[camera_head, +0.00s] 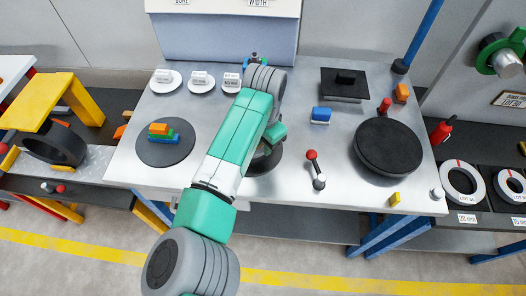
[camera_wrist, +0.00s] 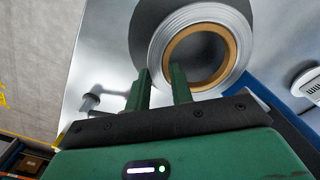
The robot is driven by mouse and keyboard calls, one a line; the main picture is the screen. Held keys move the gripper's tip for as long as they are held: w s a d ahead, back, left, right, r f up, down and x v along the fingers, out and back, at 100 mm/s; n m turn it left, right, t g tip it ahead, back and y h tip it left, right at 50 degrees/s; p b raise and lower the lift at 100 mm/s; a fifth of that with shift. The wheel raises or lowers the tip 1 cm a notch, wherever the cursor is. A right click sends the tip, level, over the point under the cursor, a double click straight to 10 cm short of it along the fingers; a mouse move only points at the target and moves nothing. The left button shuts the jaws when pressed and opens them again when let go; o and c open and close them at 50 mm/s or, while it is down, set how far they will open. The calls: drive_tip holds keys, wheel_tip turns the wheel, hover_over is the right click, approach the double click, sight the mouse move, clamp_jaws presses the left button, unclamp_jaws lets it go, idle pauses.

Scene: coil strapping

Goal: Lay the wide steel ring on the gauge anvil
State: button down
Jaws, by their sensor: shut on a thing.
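In the wrist view, a silver steel ring (camera_wrist: 236,37) with a tan inner lining shows beyond my fingers. My gripper (camera_wrist: 161,74) has one green finger outside the ring's near wall and the other at its hole, so the wall is between them. A dark round surface (camera_wrist: 146,22) shows behind the ring; whether the ring touches it cannot be told. I cannot tell for sure which thing is the gauge anvil.
The metal table (camera_head: 225,118) holds a grey disc with stacked blocks (camera_head: 165,152), a large black disc (camera_head: 394,147), a red-knobbed lever (camera_head: 316,170) and a black square block (camera_head: 345,85). Labelled white discs (camera_head: 165,82) stand at the back left. Labelled rings (camera_head: 447,184) lie right.

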drive_tip(key=shift+f+b, duration=0.9)
drive_tip(key=shift+f, duration=0.8)
drive_tip(key=shift+f, duration=0.1)
drive_tip(key=c, duration=1.2)
unclamp_jaws()
drive_tip(key=shift+c, duration=0.2)
wheel_tip(320, 180, up, 12)
drive_tip(key=p, duration=0.4)
drive_tip(key=shift+p, duration=0.35)
drive_tip(key=shift+s+d, duration=0.1)
